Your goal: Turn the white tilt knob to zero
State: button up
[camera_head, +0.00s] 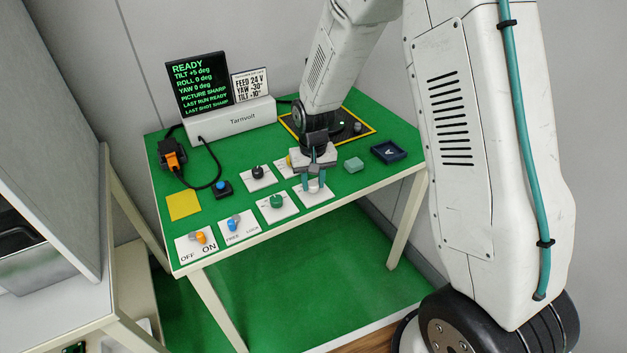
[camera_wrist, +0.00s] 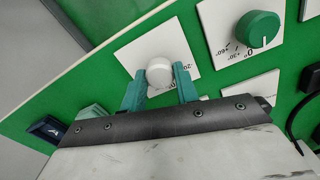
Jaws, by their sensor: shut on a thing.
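The white tilt knob (camera_head: 313,187) sits on a white plate at the front right of the green table. In the wrist view the white knob (camera_wrist: 159,72) stands between the teal fingers of my gripper (camera_wrist: 160,86). My gripper (camera_head: 313,180) points down at the knob and is shut on it. Part of the dial print beside the knob shows, but the knob's pointer cannot be made out. The display (camera_head: 198,84) reads READY, TILT +5 deg, ROLL 0 deg, YAW 0 deg, PICTURE SHARP. A card (camera_head: 250,85) beside it reads FEED 24 V, YAW -30°, TILT +10°.
A green knob (camera_head: 277,201) sits left of the white one, with a black knob (camera_head: 257,172) behind it. FREE/LOCK (camera_head: 234,223) and OFF/ON (camera_head: 199,238) switches are at the front left. A teal block (camera_head: 354,164) and dark blue tray (camera_head: 390,151) lie to the right.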

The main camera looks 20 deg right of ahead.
aim_at(313, 183)
jog(key=shift+n, duration=0.4)
jog(key=o, duration=1)
jog(key=shift+c, duration=0.2)
notch_tip(313, 183, up, 8)
jog(key=shift+f, duration=0.1)
